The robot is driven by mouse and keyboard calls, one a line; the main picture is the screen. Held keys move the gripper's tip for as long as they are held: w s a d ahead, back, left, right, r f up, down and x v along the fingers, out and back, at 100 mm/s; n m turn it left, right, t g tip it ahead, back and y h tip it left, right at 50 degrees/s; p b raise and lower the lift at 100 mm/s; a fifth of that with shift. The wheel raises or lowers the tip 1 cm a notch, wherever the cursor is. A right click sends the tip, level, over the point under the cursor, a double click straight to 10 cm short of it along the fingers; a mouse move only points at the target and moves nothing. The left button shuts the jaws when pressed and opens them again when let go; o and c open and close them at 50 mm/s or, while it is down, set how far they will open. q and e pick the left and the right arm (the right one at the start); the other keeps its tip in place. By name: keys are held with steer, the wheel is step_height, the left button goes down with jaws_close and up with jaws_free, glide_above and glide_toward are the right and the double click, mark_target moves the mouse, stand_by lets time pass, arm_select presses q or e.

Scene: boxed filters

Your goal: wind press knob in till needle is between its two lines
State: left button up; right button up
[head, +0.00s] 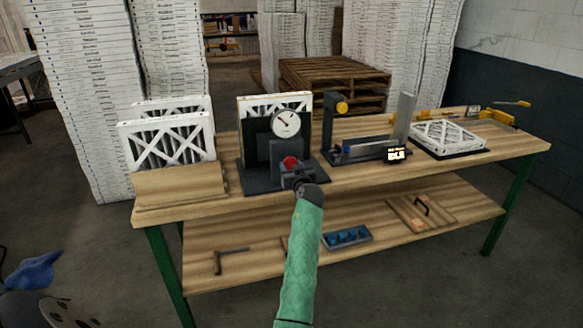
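The press (262,182) stands on the bench left of its middle, with a dark base and a grey block in front. Its round white dial (286,123) faces me. A small dark needle shows on it, but the two lines are too small to make out. The red knob (290,161) is on the front of the press. My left gripper (293,174) is right at the knob, at the end of my green-sleeved arm, and partly covers it. Its fingers are too small and dark to show whether they grip the knob. My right gripper is not in view.
White pleated filters (168,142) stand in a wooden holder (180,187) to the left. The lower shelf holds a blue-filled tray (346,237).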

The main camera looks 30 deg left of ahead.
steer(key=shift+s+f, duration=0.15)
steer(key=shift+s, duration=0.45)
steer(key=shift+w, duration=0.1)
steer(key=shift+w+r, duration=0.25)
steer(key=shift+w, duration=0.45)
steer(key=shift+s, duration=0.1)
